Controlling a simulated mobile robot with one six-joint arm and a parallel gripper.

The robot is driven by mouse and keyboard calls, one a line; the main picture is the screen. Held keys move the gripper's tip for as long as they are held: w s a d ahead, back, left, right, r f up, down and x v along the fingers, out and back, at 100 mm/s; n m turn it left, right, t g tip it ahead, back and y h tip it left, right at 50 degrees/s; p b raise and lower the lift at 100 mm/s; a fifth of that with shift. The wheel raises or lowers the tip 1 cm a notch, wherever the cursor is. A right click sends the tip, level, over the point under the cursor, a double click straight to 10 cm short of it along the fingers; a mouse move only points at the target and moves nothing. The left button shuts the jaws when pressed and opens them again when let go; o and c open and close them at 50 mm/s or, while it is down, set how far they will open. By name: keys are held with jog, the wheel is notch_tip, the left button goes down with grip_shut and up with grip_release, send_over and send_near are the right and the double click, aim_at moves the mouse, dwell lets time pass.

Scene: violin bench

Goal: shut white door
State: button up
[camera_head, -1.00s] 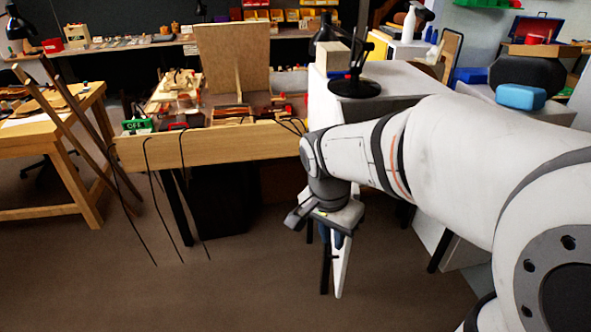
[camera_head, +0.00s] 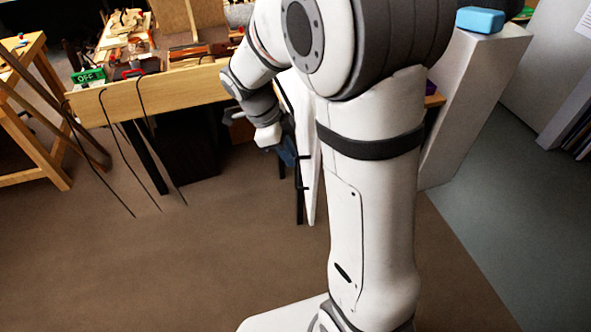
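The white door (camera_head: 310,195) shows as a narrow upright panel in the middle of the head view, seen nearly edge-on and standing out over the brown floor. Its right side is hidden behind my arm, so I cannot see its hinges or how wide it stands open. My gripper (camera_head: 268,136) is at the door's left side, close to its upper part. I cannot tell whether it touches the door. The fingers are small and partly hidden, so their opening is unclear.
A wooden workbench (camera_head: 180,92) with tools and hanging black cables (camera_head: 115,150) stands left of my gripper. A white cabinet (camera_head: 470,95) with a blue box (camera_head: 480,19) on top stands at right, partly behind my arm. The brown floor (camera_head: 150,270) in front is clear.

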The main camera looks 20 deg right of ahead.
send_over(299, 188)
notch_tip(299, 188, down, 7)
jog(key=shift+r+p, duration=0.2)
jog(key=shift+p, duration=0.1)
jog(key=shift+c, duration=0.2)
grip_shut()
